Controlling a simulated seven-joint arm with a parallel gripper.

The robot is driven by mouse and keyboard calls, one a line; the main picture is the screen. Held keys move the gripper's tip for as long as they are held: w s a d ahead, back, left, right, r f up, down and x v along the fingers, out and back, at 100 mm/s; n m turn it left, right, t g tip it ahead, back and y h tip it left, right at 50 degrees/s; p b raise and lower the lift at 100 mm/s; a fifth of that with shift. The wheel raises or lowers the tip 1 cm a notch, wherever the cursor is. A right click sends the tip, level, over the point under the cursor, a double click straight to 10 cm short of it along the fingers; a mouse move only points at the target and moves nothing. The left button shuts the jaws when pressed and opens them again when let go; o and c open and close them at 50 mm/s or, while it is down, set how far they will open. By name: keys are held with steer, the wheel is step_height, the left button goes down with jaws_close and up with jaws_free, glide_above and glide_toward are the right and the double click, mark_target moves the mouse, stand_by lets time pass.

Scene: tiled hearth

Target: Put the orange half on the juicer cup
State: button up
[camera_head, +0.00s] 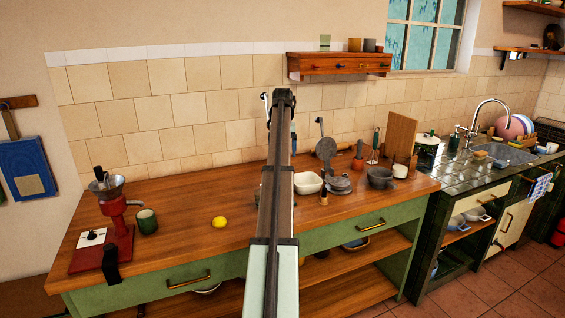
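A small round yellow-orange fruit (219,221), which I take for the orange half, lies on the wooden counter left of my arm. Its cut face cannot be made out. The red juicer (116,212) stands at the counter's left end, with a wide metal cup (106,187) on top. The fruit is apart from the juicer, to its right. My arm rises through the middle of the view, right of the fruit. I cannot make out my gripper's fingers; they seem hidden by the arm.
A dark green mug (147,221) stands between juicer and fruit. A white bowl (308,183), a grey pot (380,177) and a cutting board (401,135) stand right of my arm. The wooden counter (185,245) is clear around the fruit. A shelf (339,63) hangs above.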

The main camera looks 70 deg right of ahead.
steer(key=shift+r, duration=2.55)
